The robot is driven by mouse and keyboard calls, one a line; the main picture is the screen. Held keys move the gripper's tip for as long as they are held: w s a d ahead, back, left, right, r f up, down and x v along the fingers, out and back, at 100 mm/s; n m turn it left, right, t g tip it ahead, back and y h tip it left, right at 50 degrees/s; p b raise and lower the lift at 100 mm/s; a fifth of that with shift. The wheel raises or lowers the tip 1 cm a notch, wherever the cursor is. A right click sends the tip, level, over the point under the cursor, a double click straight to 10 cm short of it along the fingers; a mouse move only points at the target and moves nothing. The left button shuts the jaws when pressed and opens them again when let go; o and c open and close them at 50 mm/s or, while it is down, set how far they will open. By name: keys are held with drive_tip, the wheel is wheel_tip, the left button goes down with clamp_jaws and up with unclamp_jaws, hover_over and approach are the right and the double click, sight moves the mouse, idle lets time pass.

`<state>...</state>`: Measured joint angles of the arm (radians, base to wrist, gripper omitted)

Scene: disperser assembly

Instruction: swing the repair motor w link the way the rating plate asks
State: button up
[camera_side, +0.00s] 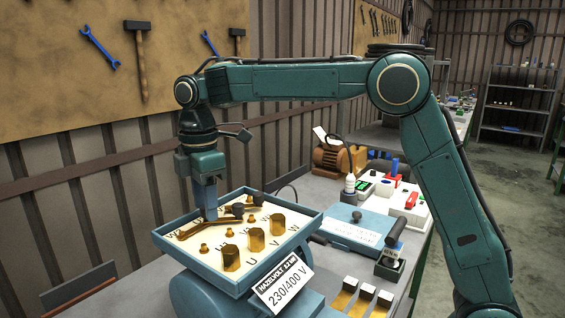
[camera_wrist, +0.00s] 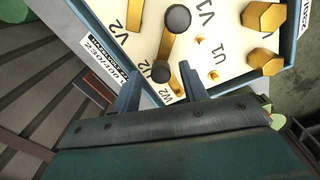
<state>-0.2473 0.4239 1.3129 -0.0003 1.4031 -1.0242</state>
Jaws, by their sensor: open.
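The terminal box (camera_side: 303,240) is a blue-rimmed tray with a white board marked U, V, W in front and W2, U2, V2 behind. Brass links with black knobs lie on it. The link nearest W2 (camera_side: 196,230), apparently the w link, shows in the wrist view as a short brass piece (camera_wrist: 174,84) by a black knob (camera_wrist: 160,73), partly hidden by my fingers. My gripper (camera_side: 209,214) points down at the links; in the wrist view its fingers (camera_wrist: 158,86) stand apart around the knob's area. Contact cannot be told. The rating plate (camera_side: 283,287) reads 230/400 V.
Brass hex posts (camera_side: 256,240) stand along the front of the board, with small brass studs behind them. A blue case (camera_side: 352,228), a tool on a stand (camera_side: 392,245) and brass blocks (camera_side: 362,298) lie to the right. A wall with hanging tools is behind.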

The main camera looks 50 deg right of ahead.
wheel_tip(320, 180, up, 14)
drive_tip(key=shift+f, duration=0.15)
idle(1.0)
idle(0.4)
drive_tip(key=s+d+f+m+t, duration=0.1)
drive_tip(key=s+d+m+t, duration=0.1)
drive_tip(key=s+d+m, duration=0.35)
drive_tip(key=s+d+m+t, duration=0.1)
drive_tip(key=s+d+m, duration=0.15)
drive_tip(key=s, duration=0.65)
drive_tip(key=s+d+f+m+t, duration=0.2)
drive_tip(key=s+d+f+m, duration=0.2)
drive_tip(key=s+f, duration=1)
drive_tip(key=s+m, duration=0.1)
drive_tip(key=m, duration=0.1)
drive_tip(key=shift+m+t, duration=0.3)
